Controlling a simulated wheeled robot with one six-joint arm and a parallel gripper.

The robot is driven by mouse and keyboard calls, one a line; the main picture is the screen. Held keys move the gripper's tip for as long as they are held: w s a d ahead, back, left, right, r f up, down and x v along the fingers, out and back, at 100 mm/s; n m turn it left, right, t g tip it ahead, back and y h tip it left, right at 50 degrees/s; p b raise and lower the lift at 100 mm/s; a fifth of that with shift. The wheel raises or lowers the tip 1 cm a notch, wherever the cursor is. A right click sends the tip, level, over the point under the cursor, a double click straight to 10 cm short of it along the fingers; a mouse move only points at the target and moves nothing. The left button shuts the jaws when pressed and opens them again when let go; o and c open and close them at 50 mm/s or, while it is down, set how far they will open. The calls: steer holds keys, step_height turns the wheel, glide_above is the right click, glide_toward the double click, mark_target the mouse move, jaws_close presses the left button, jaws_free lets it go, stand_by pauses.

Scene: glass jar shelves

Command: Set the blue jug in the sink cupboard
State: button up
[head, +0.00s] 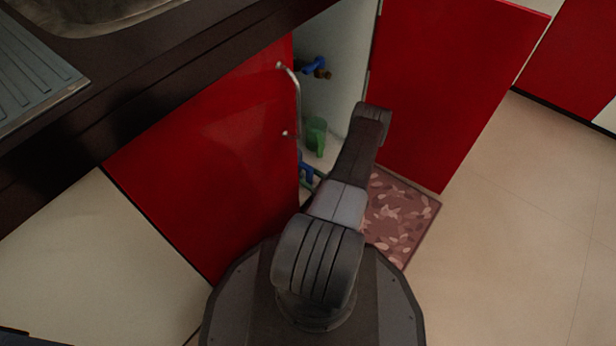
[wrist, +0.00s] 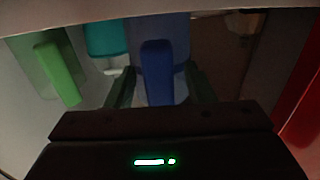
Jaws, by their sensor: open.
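The blue jug (wrist: 158,30) is in the middle of the wrist view, its handle (wrist: 158,75) facing me. My gripper (wrist: 160,70) is open, with one dark finger on each side of the handle. In the head view a small part of the blue jug (head: 306,173) shows at the sink cupboard opening, beside the left red door's edge; my arm and that door hide the rest. The sink cupboard (head: 336,85) is open, with a pale interior. I cannot tell whether the jug's base rests fully on the cupboard floor.
A green jug (head: 316,135) stands inside the cupboard; its handle (wrist: 58,75) is left in the wrist view, with a teal container (wrist: 106,38) beside it. A blue-handled valve (head: 313,66) is above. Red doors (head: 215,150) and (head: 440,85) flank the opening. A patterned mat (head: 400,210) lies below.

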steer(key=v, duration=0.8)
stand_by(1.3)
steer(key=shift+f, duration=0.1)
steer(key=p+v, duration=0.2)
steer(key=v, duration=1.1)
steer(key=shift+s+d+p, duration=0.15)
steer(key=shift+d+p, duration=0.2)
steer(key=shift+p, duration=0.05)
steer(key=b+x, duration=0.2)
steer(key=x, duration=1.1)
steer(key=shift+a+b, duration=0.35)
steer(key=shift+b, duration=0.05)
stand_by(0.3)
